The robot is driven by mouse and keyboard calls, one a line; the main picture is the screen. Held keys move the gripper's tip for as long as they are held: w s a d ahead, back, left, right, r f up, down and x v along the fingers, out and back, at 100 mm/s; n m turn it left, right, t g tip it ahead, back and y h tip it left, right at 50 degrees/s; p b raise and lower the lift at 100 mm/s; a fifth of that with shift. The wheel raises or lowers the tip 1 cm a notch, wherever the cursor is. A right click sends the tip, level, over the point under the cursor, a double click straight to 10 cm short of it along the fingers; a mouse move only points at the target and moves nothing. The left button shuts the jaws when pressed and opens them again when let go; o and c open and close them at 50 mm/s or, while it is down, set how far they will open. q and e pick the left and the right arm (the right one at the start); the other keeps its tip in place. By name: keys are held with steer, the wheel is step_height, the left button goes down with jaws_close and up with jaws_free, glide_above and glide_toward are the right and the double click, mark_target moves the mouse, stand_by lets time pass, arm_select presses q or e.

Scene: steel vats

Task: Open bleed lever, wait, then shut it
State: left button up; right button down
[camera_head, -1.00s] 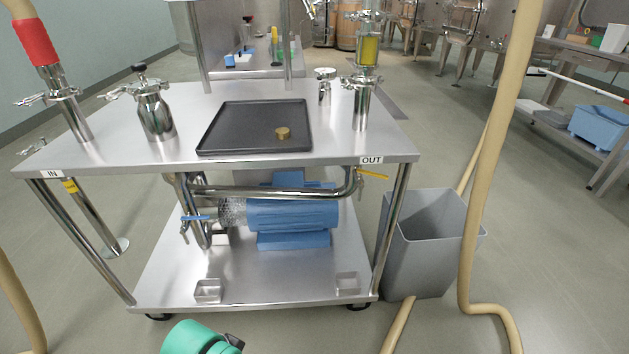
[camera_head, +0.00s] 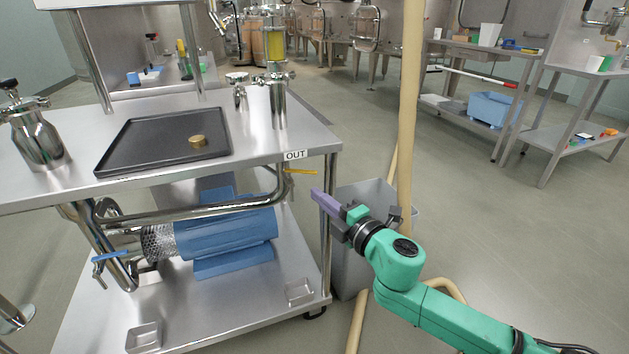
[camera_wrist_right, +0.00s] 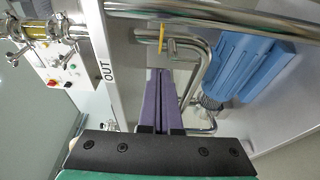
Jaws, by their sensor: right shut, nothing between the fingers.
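A small yellow lever (camera_head: 300,171) sits on the outlet pipe just under the tabletop edge, below the OUT label (camera_head: 295,155). It also shows in the right wrist view (camera_wrist_right: 161,38), just beyond the fingertips. A blue lever (camera_head: 112,256) is on the pipe left of the pump. I cannot tell from the frames which one is the bleed lever. My right gripper (camera_head: 317,194), with purple fingers, is shut and empty, in front of the cart's right leg, a little below and right of the yellow lever and apart from it. My left gripper is out of view.
The steel cart's tabletop (camera_head: 70,185) holds a black tray (camera_head: 115,160) with a brass disc (camera_head: 197,141). A blue pump (camera_head: 225,235) stands on the lower shelf. A grey bin (camera_head: 350,265) and a tan hose (camera_head: 409,110) are right of the cart. Floor further right is open.

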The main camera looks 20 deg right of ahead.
mark_target(305, 173)
steer(key=w, duration=0.6)
steer(key=shift+w+d+b, duration=0.3)
steer(key=shift+d+b, duration=0.05)
steer(key=shift+b, duration=0.05)
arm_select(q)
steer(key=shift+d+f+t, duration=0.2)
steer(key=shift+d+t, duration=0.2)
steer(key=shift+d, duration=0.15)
